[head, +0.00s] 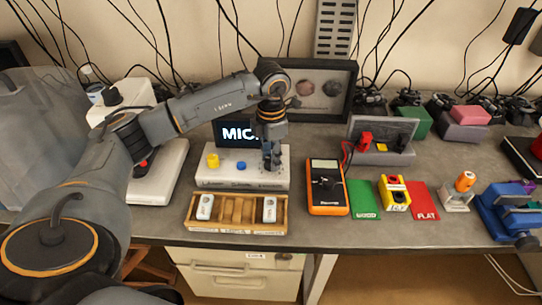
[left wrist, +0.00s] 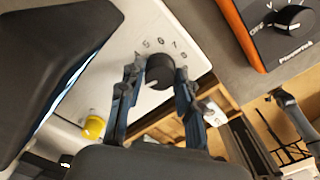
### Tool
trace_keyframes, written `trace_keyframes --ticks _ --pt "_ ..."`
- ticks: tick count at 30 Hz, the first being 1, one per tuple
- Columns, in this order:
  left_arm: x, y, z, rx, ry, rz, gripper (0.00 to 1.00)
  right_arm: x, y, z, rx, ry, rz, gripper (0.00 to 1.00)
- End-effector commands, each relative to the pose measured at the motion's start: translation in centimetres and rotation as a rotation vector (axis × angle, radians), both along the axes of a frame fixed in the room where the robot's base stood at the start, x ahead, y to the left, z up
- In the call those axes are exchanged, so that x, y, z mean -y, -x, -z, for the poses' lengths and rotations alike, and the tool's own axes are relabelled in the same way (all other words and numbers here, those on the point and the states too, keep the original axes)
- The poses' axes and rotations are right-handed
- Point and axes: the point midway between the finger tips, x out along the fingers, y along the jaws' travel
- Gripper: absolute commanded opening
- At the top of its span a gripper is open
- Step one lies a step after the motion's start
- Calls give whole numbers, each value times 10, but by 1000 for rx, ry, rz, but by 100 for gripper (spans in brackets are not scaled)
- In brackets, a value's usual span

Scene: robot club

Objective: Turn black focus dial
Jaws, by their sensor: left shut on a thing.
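The black focus dial (left wrist: 160,69) has a white pointer line and sits on a white panel (left wrist: 100,75) with printed numbers beside it. My left gripper (left wrist: 159,86) has its two fingers on opposite sides of the dial, shut on it. In the head view, my left gripper (head: 271,161) points down at the right end of the white control box (head: 220,181) and hides most of the dial. A yellow knob (head: 213,160) and a blue knob (head: 241,166) are on the same box, left of the gripper. My right gripper is not in view.
A lit screen (head: 234,133) stands behind the box. A wooden tray (head: 236,229) lies in front of it. An orange multimeter (head: 326,196) is close on the right, with green (head: 363,197) and red (head: 424,201) mats beyond. A white microscope base (head: 160,180) is left.

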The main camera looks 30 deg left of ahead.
Motion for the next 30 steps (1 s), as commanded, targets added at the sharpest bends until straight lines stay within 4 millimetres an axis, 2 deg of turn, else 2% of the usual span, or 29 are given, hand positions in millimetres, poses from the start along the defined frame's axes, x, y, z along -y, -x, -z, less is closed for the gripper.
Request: trace_keyframes --ticks 1,2,4,5,13,17,20,30 --pt "0 -1 -1 4 0 -2 2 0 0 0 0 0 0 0" --pt "0 -1 -1 4 0 -2 40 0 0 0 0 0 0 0" --pt "0 -1 -1 4 0 -2 54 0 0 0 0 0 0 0" --pt "0 -1 -1 4 0 -2 57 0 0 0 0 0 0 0" --pt "0 0 -1 1 0 -1 57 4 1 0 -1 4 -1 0" --pt "0 -1 -9 4 0 -1 57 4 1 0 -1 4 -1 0" --pt "0 -1 -24 5 1 -1 57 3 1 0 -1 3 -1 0" --pt "0 -2 -95 6 1 -1 57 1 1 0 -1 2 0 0"
